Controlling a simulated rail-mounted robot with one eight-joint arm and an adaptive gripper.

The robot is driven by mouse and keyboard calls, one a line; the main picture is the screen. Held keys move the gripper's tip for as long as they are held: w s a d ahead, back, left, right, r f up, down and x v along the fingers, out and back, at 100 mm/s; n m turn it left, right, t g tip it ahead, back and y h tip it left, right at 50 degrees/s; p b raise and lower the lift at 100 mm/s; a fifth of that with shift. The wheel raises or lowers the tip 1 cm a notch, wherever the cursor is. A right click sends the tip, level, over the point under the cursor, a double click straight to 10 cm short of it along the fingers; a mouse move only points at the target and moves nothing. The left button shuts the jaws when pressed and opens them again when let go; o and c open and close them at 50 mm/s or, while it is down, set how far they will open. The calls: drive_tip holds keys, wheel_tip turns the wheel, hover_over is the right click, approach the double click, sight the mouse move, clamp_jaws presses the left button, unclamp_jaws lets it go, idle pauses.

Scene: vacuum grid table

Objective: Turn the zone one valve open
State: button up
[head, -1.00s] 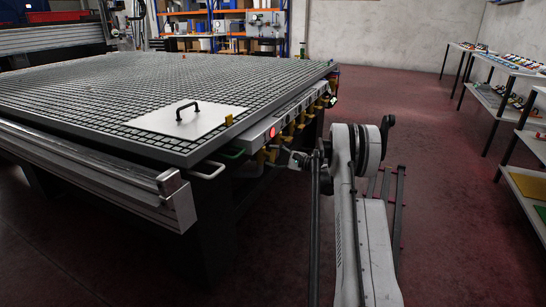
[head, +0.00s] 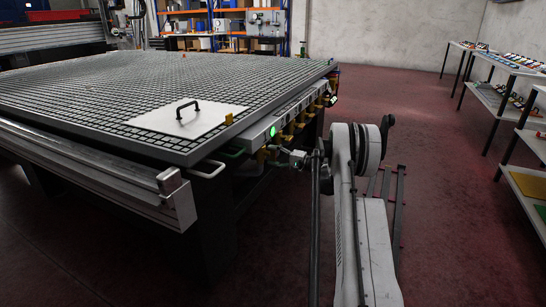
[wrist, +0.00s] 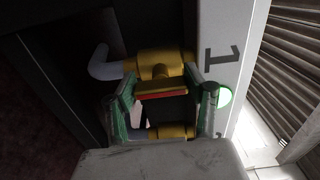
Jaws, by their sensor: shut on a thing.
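The zone one valve is a brass body (wrist: 158,64) with a pale elbow pipe on its left, beside a panel marked "1" (wrist: 222,54) in the wrist view. Its handle (wrist: 162,90), yellow with a red-orange edge, lies across between my fingers. My gripper (wrist: 163,84) is shut on this handle, with green-padded fingers at both ends of it. A round lamp (wrist: 224,97) beside the valve glows green; it also shows in the head view (head: 273,131). In the head view my gripper (head: 292,158) is at the table's side, and the handle is too small to make out.
A second brass valve (wrist: 172,132) is partly hidden behind my fingers. More yellow valves line the edge of the grid table (head: 75,85). A white plate with a black handle (head: 188,118) lies on the grid. Shelves (head: 510,65) stand at the right, with open floor between.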

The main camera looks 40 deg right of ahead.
idle(0.3)
drive_tip(key=o, duration=1.2)
drive_tip(key=shift+c, duration=0.2)
drive_tip(key=v, duration=1.2)
drive_tip(key=shift+r, duration=0.1)
